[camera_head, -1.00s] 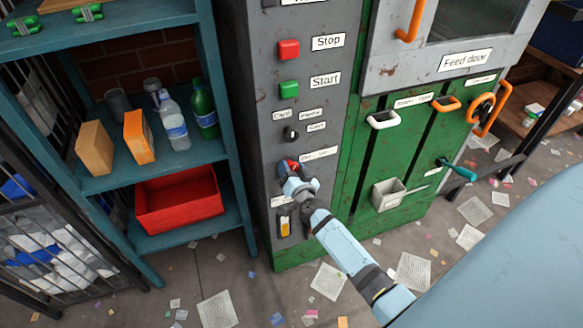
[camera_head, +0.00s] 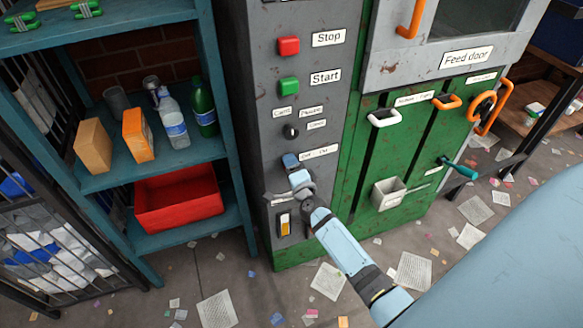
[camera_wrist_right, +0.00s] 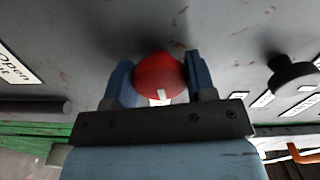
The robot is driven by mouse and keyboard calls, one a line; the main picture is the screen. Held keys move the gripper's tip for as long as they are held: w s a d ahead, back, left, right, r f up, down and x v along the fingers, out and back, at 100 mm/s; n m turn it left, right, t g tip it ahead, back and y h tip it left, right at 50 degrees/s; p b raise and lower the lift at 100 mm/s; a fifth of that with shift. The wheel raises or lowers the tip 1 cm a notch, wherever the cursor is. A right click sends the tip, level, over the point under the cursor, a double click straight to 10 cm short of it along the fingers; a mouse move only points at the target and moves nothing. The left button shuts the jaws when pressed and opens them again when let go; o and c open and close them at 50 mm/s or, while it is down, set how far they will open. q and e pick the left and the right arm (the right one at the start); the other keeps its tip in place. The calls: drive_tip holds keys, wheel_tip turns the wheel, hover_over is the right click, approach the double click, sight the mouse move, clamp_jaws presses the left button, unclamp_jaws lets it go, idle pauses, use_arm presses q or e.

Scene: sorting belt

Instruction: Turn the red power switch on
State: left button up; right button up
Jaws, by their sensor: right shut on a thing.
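The red power switch (camera_wrist_right: 158,78) is a round red knob with a white mark, on the grey panel. In the right wrist view it sits between the two blue fingers of my right gripper (camera_wrist_right: 160,85), which is shut on it. In the head view my right gripper (camera_head: 291,162) is at the panel, just left of a white label, and hides the knob. My left gripper does not show.
Above on the grey cabinet are a red Stop button (camera_head: 288,46), a green Start button (camera_head: 289,85) and a small black selector knob (camera_head: 290,131). A green panel with handles (camera_head: 384,118) stands to the right. A teal shelf (camera_head: 150,175) stands to the left.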

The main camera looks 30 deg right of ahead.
drive_tip(key=shift+m, duration=0.9)
drive_tip(key=o, duration=0.9)
drive_tip(key=shift+m, duration=0.3)
